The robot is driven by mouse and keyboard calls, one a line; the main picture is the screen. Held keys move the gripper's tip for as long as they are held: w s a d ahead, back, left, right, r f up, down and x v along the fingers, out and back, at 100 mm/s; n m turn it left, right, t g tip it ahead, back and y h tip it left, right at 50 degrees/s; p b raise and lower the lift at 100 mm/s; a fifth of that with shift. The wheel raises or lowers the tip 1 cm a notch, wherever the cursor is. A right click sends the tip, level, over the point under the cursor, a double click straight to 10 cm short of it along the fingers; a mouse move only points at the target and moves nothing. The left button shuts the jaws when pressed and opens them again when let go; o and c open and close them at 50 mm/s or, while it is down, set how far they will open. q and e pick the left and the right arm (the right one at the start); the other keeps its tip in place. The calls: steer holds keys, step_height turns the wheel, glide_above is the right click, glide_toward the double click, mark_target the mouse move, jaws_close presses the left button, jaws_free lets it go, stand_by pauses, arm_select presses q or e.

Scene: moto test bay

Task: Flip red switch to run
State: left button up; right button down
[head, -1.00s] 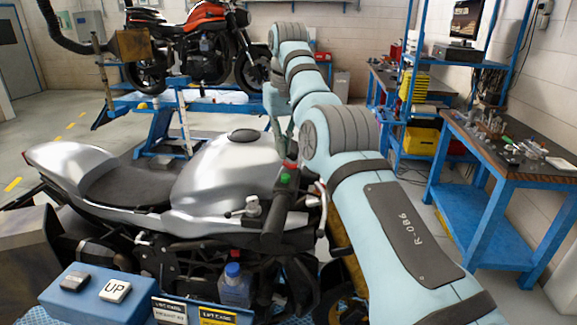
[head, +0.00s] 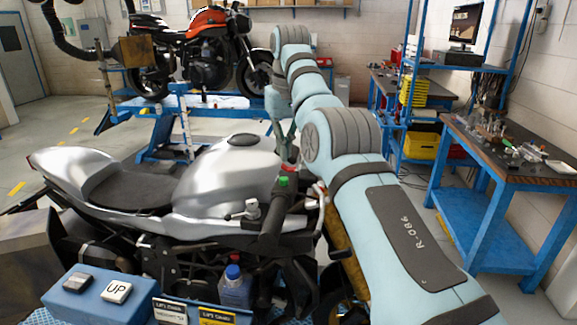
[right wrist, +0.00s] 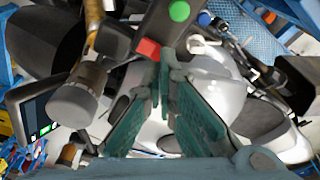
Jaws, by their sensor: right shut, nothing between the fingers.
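The red switch (right wrist: 148,49) sits on the dark handlebar control housing of the silver motorcycle (head: 225,175), beside a round green button (right wrist: 179,11). In the head view the green button (head: 283,181) shows on the right handlebar grip, with little of the red switch visible just above it. My right gripper (right wrist: 163,73) is shut and empty, its fingertips just beside the red switch. I cannot tell whether they touch it. In the head view the right gripper (head: 287,152) points down at the handlebar from above. My left gripper is out of view.
A blue box with an UP button (head: 117,291) stands at the front left. A bottle with a blue cap (head: 234,287) is low by the motorcycle. A blue workbench (head: 500,215) stands at the right. A red motorcycle (head: 205,50) is on a lift behind.

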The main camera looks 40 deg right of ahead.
mark_target(284, 165)
steer(key=shift+w+f, duration=0.1)
steer(key=shift+f, duration=0.1)
steer(key=shift+f+b, duration=1.2)
steer(key=shift+b, duration=0.15)
stand_by(0.4)
step_height(284, 165, up, 7)
steer(key=p, duration=0.7)
steer(key=shift+r, duration=0.2)
steer(key=shift+f, duration=0.15)
